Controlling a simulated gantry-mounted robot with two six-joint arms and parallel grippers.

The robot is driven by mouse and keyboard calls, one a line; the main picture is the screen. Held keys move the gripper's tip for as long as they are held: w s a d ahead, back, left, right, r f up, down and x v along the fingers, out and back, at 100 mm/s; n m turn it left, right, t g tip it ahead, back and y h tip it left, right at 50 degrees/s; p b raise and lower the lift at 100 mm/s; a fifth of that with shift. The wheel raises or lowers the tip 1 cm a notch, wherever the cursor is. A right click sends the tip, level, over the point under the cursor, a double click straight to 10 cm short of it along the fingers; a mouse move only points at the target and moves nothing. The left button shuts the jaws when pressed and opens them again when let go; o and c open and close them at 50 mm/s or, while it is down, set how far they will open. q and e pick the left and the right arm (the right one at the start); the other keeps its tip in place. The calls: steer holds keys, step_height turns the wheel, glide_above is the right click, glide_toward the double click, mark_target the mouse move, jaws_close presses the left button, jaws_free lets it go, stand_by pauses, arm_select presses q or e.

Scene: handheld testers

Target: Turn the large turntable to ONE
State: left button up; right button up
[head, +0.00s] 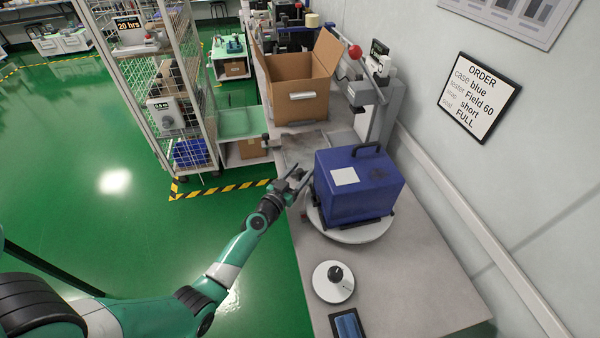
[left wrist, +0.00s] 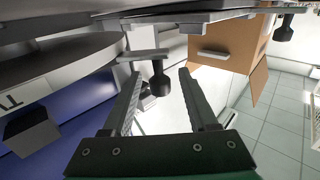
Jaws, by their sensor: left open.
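The large turntable (head: 352,236) is a pale round plate on the bench with a blue case (head: 358,186) on it. In the left wrist view, turned upside down, its rim (left wrist: 62,70) carries partly readable lettering, and the blue case (left wrist: 75,135) is below it. My left gripper (head: 297,183) is at the turntable's left edge, beside the case. In the left wrist view its fingers (left wrist: 163,95) are open, with a black knob (left wrist: 159,80) between them in the picture. The knob appears to sit on a grey tab by the rim; contact is unclear. My right gripper is not in view.
A small white disc with a black knob (head: 334,282) and a dark blue-topped device (head: 347,325) lie nearer on the bench. An open cardboard box (head: 298,90) and a grey stand with a red ball (head: 372,110) are behind. An order sign (head: 478,97) hangs right.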

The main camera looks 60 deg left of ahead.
arm_select(q)
jaws_close()
stand_by(1.3)
